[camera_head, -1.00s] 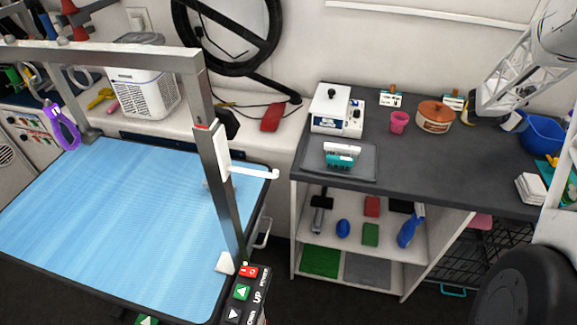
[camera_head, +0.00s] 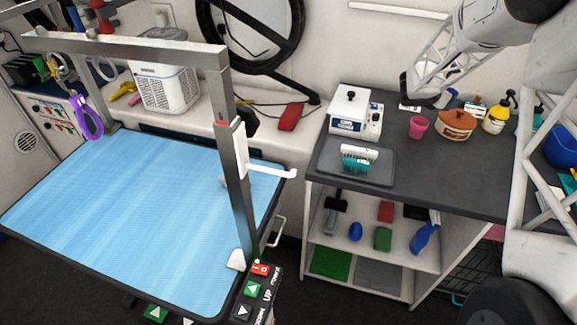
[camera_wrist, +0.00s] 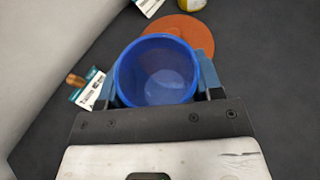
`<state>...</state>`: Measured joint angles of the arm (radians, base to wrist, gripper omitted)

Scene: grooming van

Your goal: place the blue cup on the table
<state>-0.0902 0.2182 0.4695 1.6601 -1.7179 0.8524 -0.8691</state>
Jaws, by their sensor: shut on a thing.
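The blue cup (camera_wrist: 158,72) is in my gripper (camera_wrist: 157,84); in the wrist view I look down into its round, open, empty-looking inside. The gripper's fingers are shut on it, one at each side. In the head view, my gripper (camera_head: 428,92) is above the back of the dark counter, left of the orange-brown pot; only a small patch of blue shows beside it. The grooming table (camera_head: 120,210), with a light blue top, stands at the left, apart from the gripper. Its visible top is bare.
A grey metal post with an arm (camera_head: 236,170) rises at the table's right edge. The counter (camera_head: 450,180) holds a pink cup (camera_head: 418,127), the pot (camera_head: 456,124), a yellow bottle (camera_head: 496,118), a white appliance (camera_head: 354,112) and a tray (camera_head: 375,172) with a brush. A blue bowl (camera_head: 562,148) is far right.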

